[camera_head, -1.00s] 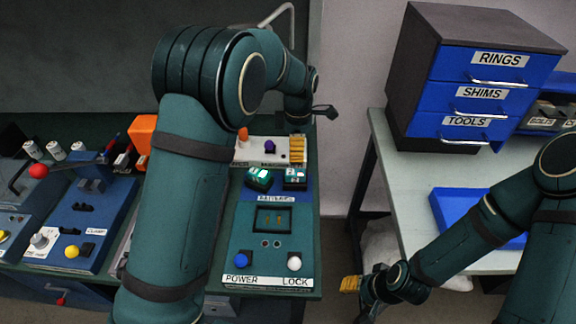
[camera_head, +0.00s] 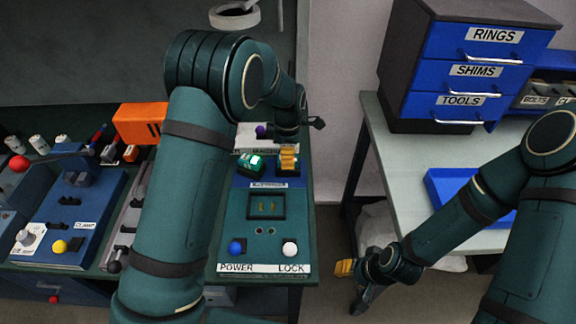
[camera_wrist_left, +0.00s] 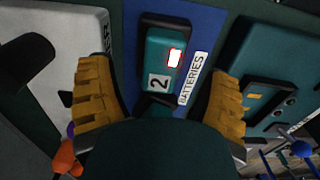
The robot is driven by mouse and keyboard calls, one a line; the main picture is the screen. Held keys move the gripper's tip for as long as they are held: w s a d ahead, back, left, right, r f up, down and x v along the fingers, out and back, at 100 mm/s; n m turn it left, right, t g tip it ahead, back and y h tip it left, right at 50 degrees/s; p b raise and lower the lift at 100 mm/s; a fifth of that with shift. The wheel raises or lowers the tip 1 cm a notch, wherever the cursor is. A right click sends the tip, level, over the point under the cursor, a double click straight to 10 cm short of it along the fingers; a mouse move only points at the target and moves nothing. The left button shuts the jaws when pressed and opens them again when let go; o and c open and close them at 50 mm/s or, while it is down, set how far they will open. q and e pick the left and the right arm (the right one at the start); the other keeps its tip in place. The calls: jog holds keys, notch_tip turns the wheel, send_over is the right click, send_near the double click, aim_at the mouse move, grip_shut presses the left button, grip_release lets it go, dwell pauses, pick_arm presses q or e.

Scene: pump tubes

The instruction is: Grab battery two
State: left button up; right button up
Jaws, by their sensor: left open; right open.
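Battery two (camera_wrist_left: 160,62) is a dark teal block with a "2" label and a small lit window, on the blue BATTERIES plate (camera_wrist_left: 212,25). In the left wrist view it lies between the two spread yellow fingers of my left gripper (camera_wrist_left: 160,105), which is open and does not visibly touch it. In the head view my left gripper (camera_head: 288,158) is over battery two and mostly hides it. Another battery (camera_head: 250,165) with a green lit window sits to its left. My right gripper (camera_head: 345,268) is open, beside the right table, away from the batteries.
The panel (camera_head: 225,222) in front of the batteries has a recessed socket, a blue POWER button (camera_head: 236,247) and a white LOCK button (camera_head: 289,248). An orange box (camera_head: 140,124) stands to the left. A drawer cabinet (camera_head: 410,60) and blue tray (camera_head: 440,185) are on the right table.

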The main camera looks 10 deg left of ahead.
aim_at(296, 173)
pick_arm(q)
notch_tip(296, 173, down, 4)
jog(key=shift+f+b, duration=0.15)
jog(key=shift+b, duration=0.25)
jog(key=c, duration=1.1)
jog(key=shift+c, duration=0.2)
jog(key=shift+r, duration=0.2)
